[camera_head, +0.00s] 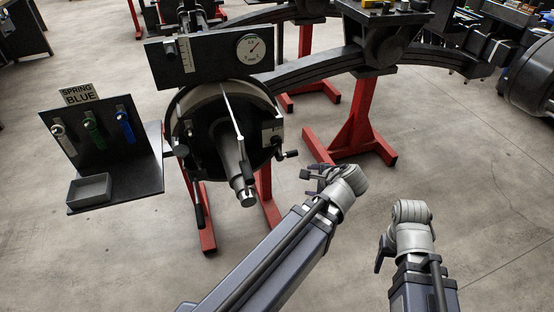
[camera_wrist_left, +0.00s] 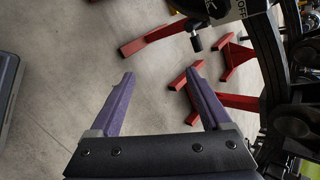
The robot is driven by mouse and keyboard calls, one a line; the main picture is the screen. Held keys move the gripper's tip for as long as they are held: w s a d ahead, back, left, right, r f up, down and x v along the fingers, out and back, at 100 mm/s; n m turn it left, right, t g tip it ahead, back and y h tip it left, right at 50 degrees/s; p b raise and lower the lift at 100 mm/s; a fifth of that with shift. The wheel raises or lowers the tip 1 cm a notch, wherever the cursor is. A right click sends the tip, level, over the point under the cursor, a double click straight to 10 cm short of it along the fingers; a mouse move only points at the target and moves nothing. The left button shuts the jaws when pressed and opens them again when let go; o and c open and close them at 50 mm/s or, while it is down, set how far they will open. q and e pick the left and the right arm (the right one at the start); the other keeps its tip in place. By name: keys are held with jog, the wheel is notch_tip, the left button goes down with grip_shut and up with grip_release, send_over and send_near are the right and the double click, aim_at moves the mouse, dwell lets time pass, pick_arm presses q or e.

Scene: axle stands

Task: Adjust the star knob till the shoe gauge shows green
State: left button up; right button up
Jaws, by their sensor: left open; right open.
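A black drum assembly (camera_head: 184,112) stands on red legs. A small dark knob (camera_head: 289,154) sticks out at its right side, beside a small label; its shape is too small to confirm as a star. In the left wrist view a black knob (camera_wrist_left: 196,44) shows near an "OFF" label. Above the drum, a dark panel carries a round dial (camera_head: 250,48) and a slim upright scale (camera_head: 186,54); I cannot tell which is the shoe gauge, and no green shows on either. My left gripper (camera_wrist_left: 161,75) is open and empty, below and right of the drum. My right gripper (camera_head: 382,254) is open, farther right.
A side board (camera_head: 66,118) at left holds a "SPRING BLUE" sign, white, green and blue hanging pieces and a grey tray (camera_head: 90,189). A lever hangs below the drum and a shaft juts forward. Red stands (camera_head: 357,127) are behind. The floor at front right is clear.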

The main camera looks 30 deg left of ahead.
pick_arm(q)
jog(key=w+a+f+m+t+y+b, duration=0.3)
jog(key=w+a+m+y+b, duration=0.1)
jog(key=a+m+b, duration=0.4)
jog(key=m+t+y+b, duration=0.2)
jog(key=m+t+b, duration=0.2)
jog(key=m+b, duration=0.45)
send_near(277, 142)
jog(key=x, duration=0.2)
jog(key=shift+w+a+f, duration=0.1)
jog(key=shift+w, duration=0.25)
pick_arm(e)
notch_tip(277, 142, down, 19)
jog(key=shift+r, duration=0.2)
pick_arm(q)
jog(key=shift+x, duration=3.85)
pick_arm(e)
jog(key=shift+d, duration=0.1)
pick_arm(q)
jog(key=shift+s, duration=0.1)
grip_shut()
